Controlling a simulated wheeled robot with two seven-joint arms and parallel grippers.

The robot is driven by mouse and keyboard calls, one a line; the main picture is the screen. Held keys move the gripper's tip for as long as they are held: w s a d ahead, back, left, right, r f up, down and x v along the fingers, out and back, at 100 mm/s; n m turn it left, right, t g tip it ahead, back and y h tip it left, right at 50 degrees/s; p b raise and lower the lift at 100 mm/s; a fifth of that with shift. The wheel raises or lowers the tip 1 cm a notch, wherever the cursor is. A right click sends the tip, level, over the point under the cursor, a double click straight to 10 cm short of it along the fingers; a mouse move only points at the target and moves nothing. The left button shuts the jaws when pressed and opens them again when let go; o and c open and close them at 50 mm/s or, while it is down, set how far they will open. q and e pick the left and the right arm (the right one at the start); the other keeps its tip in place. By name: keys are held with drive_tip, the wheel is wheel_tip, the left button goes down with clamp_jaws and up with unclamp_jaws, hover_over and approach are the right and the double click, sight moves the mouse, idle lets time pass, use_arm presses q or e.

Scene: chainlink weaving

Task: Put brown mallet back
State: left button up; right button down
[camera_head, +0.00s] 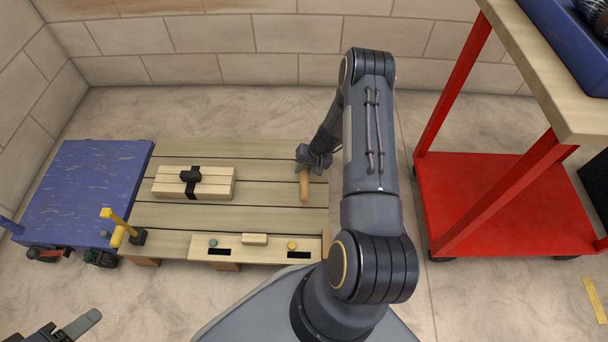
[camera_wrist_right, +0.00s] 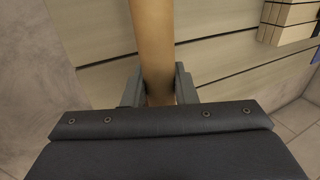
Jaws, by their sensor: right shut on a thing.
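The brown mallet shows as a tan-brown handle (camera_head: 304,184) at the right end of the wooden pallet (camera_head: 250,222). My right gripper (camera_head: 306,166) is shut on it. In the right wrist view the brown handle (camera_wrist_right: 153,45) runs up between the two grey fingers (camera_wrist_right: 158,88), above pale slats. I cannot make out the mallet's head in either view, nor tell whether the handle touches the pallet. My left gripper (camera_head: 66,331) is only partly in view at the bottom left corner, away from the pallet; its opening cannot be judged.
A wooden block with a black strap (camera_head: 220,186) lies on the pallet. A slotted board (camera_head: 225,248) lies along its front edge, and a yellow-handled tool (camera_head: 118,220) stands at its left. A blue wheeled platform (camera_head: 85,190) is left; a red cart (camera_head: 490,195) is right.

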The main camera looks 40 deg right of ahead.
sight(304, 173)
drive_tip(key=f, duration=0.1)
drive_tip(key=f+b, duration=0.1)
drive_tip(key=w+f+b, duration=0.1)
drive_tip(key=f, duration=0.1)
drive_tip(key=shift+d, duration=0.35)
drive_tip(key=c, duration=1.2)
unclamp_jaws()
drive_tip(key=shift+o, duration=0.2)
drive_tip(key=shift+f, duration=0.2)
